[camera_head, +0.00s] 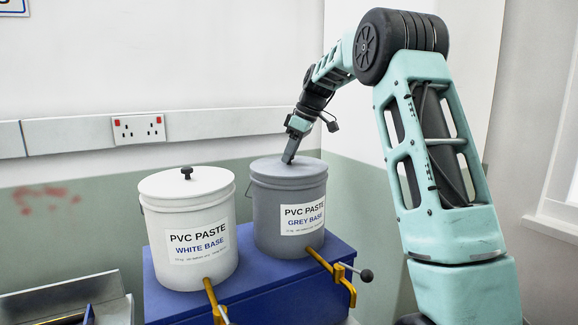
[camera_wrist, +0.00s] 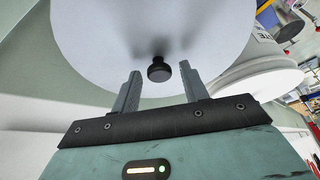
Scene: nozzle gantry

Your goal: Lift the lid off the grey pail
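The grey pail (camera_head: 265,215), labelled "PVC PASTE GREY BASE", stands upright on a blue stand, its lid (camera_head: 280,167) in place. My gripper (camera_head: 291,158) points down at the middle of this lid and hides its knob in the head view. In the wrist view the round lid (camera_wrist: 100,40) fills the upper part, with a black knob (camera_wrist: 159,70) near its middle. My gripper (camera_wrist: 160,72) is open there, one finger on each side of the knob, with gaps between. I cannot tell how far down the fingers reach beside it.
The white pail (camera_head: 187,240), with a black-knobbed lid, stands close at left; a white rim shows at right in the wrist view (camera_wrist: 250,85). Yellow-handled taps (camera_head: 335,272) stick out in front of the blue stand (camera_head: 290,295). A wall lies close behind.

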